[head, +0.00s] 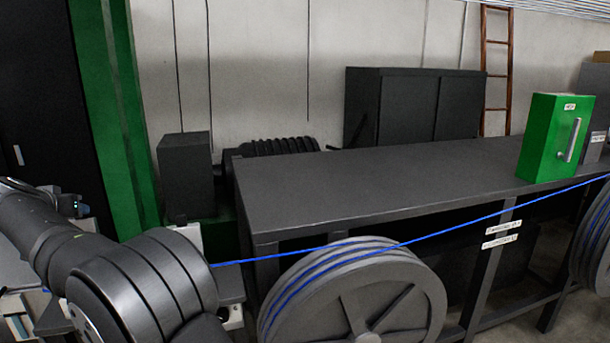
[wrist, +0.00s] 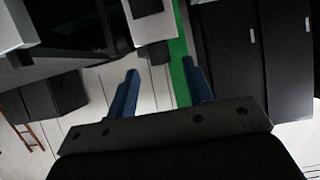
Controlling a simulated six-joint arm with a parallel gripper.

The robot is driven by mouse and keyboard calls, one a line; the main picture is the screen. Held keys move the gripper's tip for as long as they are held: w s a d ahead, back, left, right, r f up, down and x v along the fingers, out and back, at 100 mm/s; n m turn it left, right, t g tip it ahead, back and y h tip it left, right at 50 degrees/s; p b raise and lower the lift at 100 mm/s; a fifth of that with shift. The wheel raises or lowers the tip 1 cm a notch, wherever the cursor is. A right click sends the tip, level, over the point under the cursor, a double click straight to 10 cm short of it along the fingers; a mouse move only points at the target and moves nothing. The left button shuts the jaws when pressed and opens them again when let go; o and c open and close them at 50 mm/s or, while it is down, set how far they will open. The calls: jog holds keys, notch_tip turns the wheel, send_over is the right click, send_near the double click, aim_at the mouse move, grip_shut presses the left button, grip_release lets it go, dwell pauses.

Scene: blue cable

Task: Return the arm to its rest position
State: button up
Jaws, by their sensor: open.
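My arm reaches in from the lower left of the head view, with its end near the left edge. My gripper (wrist: 160,88) shows in the wrist view with its two blue fingers spread apart and nothing between them. In the head view the gripper is only partly visible at the far left, and its fingers are hard to make out. The blue cable (head: 440,234) runs taut from behind my arm, across the large grey wheel (head: 400,290), to the right edge. My gripper is apart from the cable.
A long dark bench (head: 380,180) fills the middle, with a green box (head: 545,135) on its right end. A green post (head: 110,110) and a black cabinet (head: 35,100) stand at the left. A dark cabinet (head: 410,105) and a ladder (head: 497,70) are against the back wall.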

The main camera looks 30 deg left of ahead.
aim_at(80, 219)
jog(key=v, duration=1.1)
jog(key=x, duration=1.8)
jog(key=shift+s+d+r+t+y, duration=0.2)
jog(key=shift+s+d+t+y, duration=0.3)
jog(key=shift+s+d, duration=0.45)
jog(key=shift+d, duration=0.05)
